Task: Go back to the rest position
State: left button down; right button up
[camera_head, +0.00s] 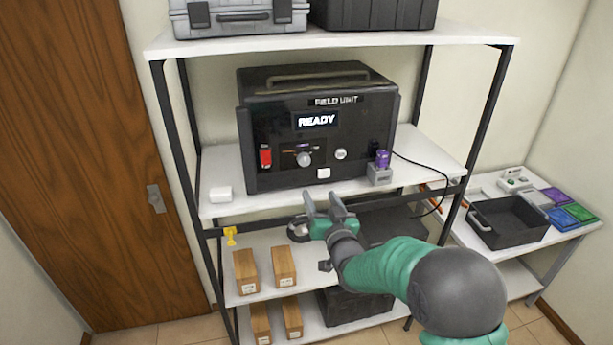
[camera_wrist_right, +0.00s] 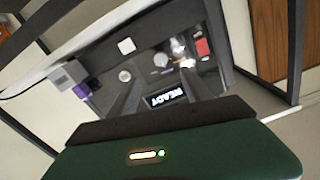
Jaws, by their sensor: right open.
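My right gripper (camera_head: 327,207) is open and empty. My right arm comes in from the lower right. My left gripper is not in view.
A side table at right holds a black bin (camera_head: 507,222).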

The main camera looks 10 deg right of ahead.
jog(key=s+d+f+n+g+b, duration=0.15)
jog(key=s+f+g+b, duration=0.65)
jog(key=s+f, duration=1)
jog(key=s+f+g+b, duration=0.1)
jog(key=s+f+g, duration=0.2)
jog(key=s, duration=0.6)
jog(key=s+f+g+h+b, duration=0.1)
jog(key=s+f+g, duration=0.3)
jog(key=s, duration=0.5)
notch_tip(320, 180, down, 3)
jog(key=shift+d+r, duration=0.2)
jog(key=shift+d, duration=0.2)
jog(key=shift+w+n, duration=0.15)
jog(key=shift+n, duration=0.1)
